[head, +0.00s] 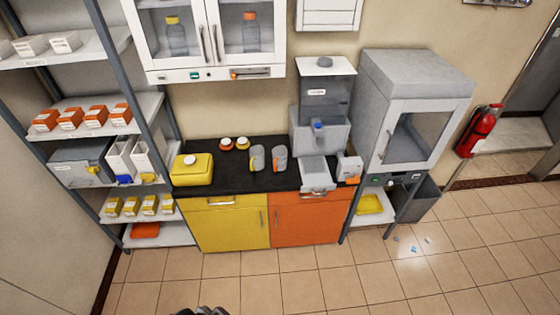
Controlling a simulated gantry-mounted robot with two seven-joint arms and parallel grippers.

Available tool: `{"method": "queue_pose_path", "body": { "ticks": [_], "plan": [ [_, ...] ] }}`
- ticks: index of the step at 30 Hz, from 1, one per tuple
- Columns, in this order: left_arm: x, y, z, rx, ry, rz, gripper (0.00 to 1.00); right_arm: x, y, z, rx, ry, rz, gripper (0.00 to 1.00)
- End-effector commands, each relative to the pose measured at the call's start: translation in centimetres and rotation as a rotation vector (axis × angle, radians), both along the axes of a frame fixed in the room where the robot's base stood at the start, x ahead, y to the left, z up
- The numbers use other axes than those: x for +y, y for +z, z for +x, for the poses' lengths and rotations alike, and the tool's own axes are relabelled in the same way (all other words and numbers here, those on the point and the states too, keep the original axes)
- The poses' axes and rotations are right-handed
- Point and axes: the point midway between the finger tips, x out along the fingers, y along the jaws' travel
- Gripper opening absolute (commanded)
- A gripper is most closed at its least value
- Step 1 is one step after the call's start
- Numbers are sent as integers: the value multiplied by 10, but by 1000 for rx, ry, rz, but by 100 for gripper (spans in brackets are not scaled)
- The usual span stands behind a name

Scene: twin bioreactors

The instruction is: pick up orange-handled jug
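Two grey jugs stand side by side on the black worktop. The right one, the orange-handled jug (281,154), shows an orange strip low on its left side. The left jug (258,153) shows a yellow-orange strip on its left side. A dark part, seemingly my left gripper (204,311), just shows at the bottom edge, far in front of the cabinets and apart from both jugs. Its fingers are mostly cut off, so its opening is hidden. My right gripper is not in view.
A yellow box (192,174) and two small capped containers (226,144) share the worktop (226,179). A grey dispensing machine (322,130) stands right of the jugs. Glass-door wall cabinets (209,75) hang above.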

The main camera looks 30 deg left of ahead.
Motion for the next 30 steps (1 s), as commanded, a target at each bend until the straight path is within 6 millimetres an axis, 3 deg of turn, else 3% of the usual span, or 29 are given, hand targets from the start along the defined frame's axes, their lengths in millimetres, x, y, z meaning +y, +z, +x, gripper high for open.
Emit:
{"method": "queue_pose_path", "body": {
  "ticks": [8, 20, 30],
  "plan": [
    [0, 0, 0, 0, 0, 0, 43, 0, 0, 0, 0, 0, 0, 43],
    [0, 0, 0, 0, 0, 0, 100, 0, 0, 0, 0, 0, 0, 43],
    [-1, 1, 5, -29, -1, -5, 100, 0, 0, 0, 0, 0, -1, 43]
  ]
}}
